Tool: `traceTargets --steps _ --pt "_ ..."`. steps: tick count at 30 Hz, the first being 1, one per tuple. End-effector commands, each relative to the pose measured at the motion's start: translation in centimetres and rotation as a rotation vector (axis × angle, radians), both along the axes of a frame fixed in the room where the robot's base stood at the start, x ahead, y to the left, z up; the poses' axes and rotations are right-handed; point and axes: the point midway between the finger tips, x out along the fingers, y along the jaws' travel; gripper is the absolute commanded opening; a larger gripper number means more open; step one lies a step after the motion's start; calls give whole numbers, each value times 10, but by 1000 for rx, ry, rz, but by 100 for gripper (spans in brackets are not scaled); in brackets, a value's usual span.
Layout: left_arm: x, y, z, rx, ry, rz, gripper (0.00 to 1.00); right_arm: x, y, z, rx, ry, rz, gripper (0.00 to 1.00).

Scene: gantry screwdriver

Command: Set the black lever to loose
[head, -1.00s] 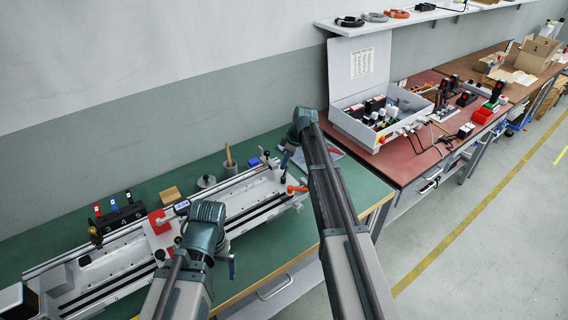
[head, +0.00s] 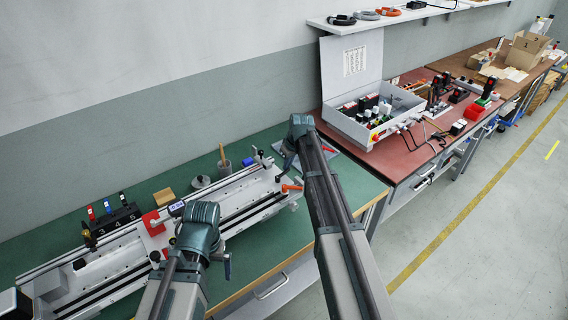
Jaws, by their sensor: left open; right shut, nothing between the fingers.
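A grey rail fixture (head: 110,268) lies along the green bench. At its right end a small lever with a black knob (head: 261,153) stands up, and an orange lever (head: 291,187) sits nearer the front edge. I cannot tell the black lever's setting. My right gripper (head: 287,163) is shut and empty, pointing down just right of the black-knobbed lever, close to the rail's end; its tips are small and contact is unclear. My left gripper (head: 227,264) is open at the front of the rail, mostly hidden behind my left wrist.
A red block (head: 153,223) sits on the rail, with a black numbered holder (head: 112,217) behind it. A grey control box (head: 365,138) stands on the red bench.

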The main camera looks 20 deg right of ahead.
Motion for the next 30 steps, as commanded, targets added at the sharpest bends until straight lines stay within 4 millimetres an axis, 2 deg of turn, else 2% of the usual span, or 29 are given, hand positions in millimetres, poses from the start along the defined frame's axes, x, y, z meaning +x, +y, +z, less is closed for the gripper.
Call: traceTargets --steps 12,21,30 --pt "0 0 0 0 0 0 100 -21 -7 0 -1 0 -385 0" --pt "0 0 0 0 0 0 100 -32 -8 0 0 0 -598 0" --pt "0 0 0 0 0 0 100 -38 -8 0 0 0 -614 0"
